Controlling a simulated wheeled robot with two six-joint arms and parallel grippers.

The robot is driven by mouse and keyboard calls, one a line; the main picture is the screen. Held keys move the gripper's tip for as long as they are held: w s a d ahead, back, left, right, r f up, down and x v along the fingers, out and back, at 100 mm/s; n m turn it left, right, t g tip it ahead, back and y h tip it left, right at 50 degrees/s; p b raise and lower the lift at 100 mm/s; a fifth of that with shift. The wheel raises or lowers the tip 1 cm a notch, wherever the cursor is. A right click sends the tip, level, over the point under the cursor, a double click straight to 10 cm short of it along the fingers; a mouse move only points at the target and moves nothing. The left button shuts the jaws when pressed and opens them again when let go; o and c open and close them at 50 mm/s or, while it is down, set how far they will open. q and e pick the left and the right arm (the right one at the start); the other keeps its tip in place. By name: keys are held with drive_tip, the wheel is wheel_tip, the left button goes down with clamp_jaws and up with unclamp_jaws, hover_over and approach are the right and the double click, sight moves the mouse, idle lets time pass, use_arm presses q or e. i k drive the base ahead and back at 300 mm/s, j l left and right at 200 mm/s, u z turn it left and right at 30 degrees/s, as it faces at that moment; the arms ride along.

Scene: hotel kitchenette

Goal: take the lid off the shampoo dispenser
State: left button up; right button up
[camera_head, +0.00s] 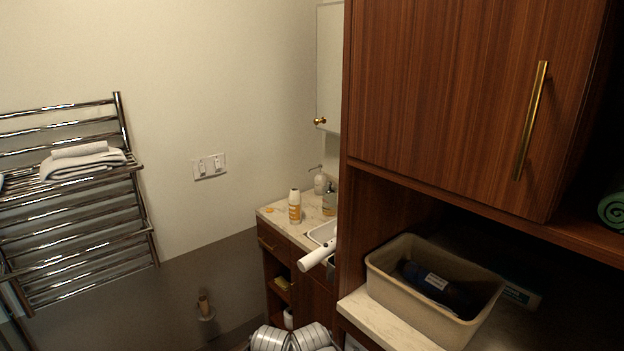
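On the marble-look vanity counter (277,217) in the middle distance stands a white and orange bottle (295,208), upright. Behind it to the right are a pale pump bottle (320,184) and a greyish bottle with a dark top (329,202). I cannot tell which of these is the shampoo dispenser; they are small and no label is readable. A small orange piece (269,210) lies on the counter left of the white and orange bottle. Neither of my grippers can be made out.
A sink (323,232) is set into the counter. A brown cabinet (450,95) hides the counter's right side. A beige bin (427,312) with dark items stands on the near right counter. A chrome towel rack (75,275) is at left.

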sight(330, 188)
drive_tip(key=i+j+z, duration=0.1)
drive_tip(key=i+z, duration=0.2)
drive_tip(key=i+j+u, duration=0.55)
drive_tip(key=i+u, duration=0.35)
drive_tip(key=i+j+z, duration=0.15)
drive_tip(key=i+z, duration=0.2)
drive_tip(key=i+j+z, duration=0.1)
drive_tip(key=z, duration=0.3)
drive_tip(key=i+j+z, duration=0.15)
drive_tip(key=z, duration=0.3)
drive_tip(key=i+j+z, duration=0.2)
drive_tip(key=z, duration=0.2)
